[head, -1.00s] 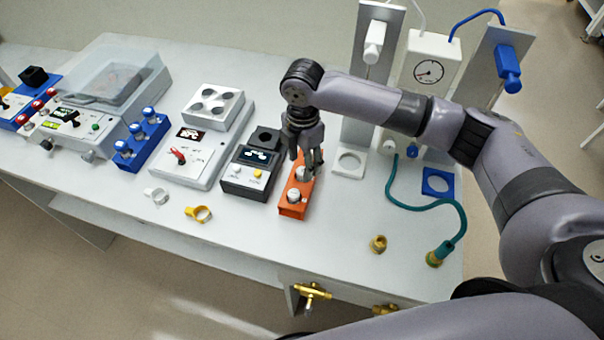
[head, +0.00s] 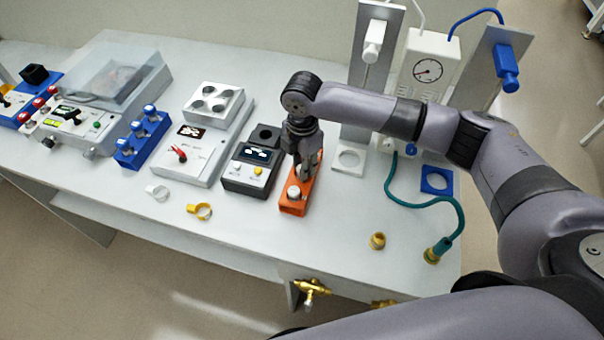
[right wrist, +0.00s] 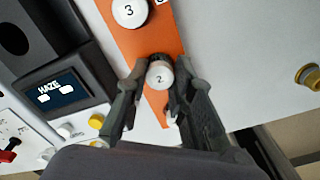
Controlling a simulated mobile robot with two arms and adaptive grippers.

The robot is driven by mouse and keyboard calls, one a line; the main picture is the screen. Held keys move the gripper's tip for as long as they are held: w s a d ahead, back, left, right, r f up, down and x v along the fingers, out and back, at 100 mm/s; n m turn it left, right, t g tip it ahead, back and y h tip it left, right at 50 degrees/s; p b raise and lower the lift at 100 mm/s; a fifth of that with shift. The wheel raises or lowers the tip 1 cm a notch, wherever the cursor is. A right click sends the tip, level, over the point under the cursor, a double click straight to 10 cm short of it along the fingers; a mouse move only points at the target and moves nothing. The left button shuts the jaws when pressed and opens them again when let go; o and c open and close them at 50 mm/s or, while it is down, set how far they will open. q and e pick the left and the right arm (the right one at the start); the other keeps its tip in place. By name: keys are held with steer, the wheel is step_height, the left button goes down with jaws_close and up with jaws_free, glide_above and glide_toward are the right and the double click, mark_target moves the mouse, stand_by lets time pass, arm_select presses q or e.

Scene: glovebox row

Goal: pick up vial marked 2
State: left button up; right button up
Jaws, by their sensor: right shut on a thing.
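The vial marked 2 (right wrist: 160,76) has a white cap with the number 2, seen from above in the right wrist view. It is upright in the orange rack (head: 290,209), in line with a vial marked 3 (right wrist: 129,11). My right gripper (right wrist: 154,84) is shut on vial 2, with one finger on each side of the cap. In the head view my right gripper (head: 306,178) points down over the rack and hides vial 2. Another white-capped vial (head: 294,192) stands at the rack's front end. My left gripper is not in view.
A dark haze meter (head: 249,171) stands close to the rack's left. A white ring base (head: 349,161), a blue ring base (head: 437,180) and a green hose (head: 452,212) lie to the right. The bench between rack and hose is mostly clear.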

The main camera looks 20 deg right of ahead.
jaws_close()
